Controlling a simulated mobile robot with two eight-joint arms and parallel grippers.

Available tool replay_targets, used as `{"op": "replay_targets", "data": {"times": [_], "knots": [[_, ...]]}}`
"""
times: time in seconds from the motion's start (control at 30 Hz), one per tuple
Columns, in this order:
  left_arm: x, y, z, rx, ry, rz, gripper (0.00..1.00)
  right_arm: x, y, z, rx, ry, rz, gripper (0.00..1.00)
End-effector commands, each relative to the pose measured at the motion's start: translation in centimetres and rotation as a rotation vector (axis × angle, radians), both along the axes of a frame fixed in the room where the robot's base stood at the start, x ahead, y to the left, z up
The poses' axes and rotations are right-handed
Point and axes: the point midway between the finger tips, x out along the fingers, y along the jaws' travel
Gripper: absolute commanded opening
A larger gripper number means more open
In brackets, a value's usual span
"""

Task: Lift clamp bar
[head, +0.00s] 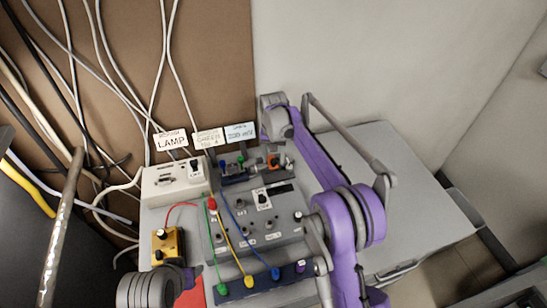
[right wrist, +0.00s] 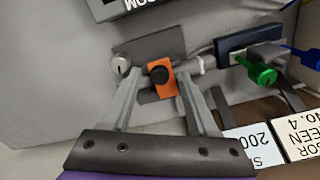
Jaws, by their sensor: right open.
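An orange block with a black knob (right wrist: 160,77) sits on a short grey bar on the panel in the right wrist view. It looks like the clamp; which part is the clamp bar is not certain. The orange block also shows small in the head view (head: 273,161), at the panel's far edge. My right gripper (right wrist: 158,78) is open, with one finger on each side of the orange block. The fingertips reach the level of the bar, and gaps show between them and the block. In the head view its fingers are too small to make out.
A grey control panel (head: 232,240) holds switches and coloured plugs with cables. A beige lamp box (head: 160,182) and a yellow box (head: 168,247) stand left of it. Green (right wrist: 262,73) and blue plugs are close right of my right gripper. Loose cables hang at the left.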

Motion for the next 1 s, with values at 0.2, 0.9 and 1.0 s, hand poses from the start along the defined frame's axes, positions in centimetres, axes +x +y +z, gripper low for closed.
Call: {"op": "replay_targets", "data": {"times": [0.2, 0.9, 1.0], "knots": [[0.0, 0.0, 0.01, 0.0, 0.0, 0.0, 0.5, 0.0, 0.0, 0.02, 0.0, 0.0, 0.0, 0.54], [0.0, 0.0, 0.01, 0.0, 0.0, 0.0, 0.5, 0.0, 0.0, 0.06, 0.0, 0.0, 0.0, 0.0], [0.0, 0.0, 0.01, 0.0, 0.0, 0.0, 0.5, 0.0, 0.0, 0.07, 0.0, 0.0, 0.0, 0.0]]}}
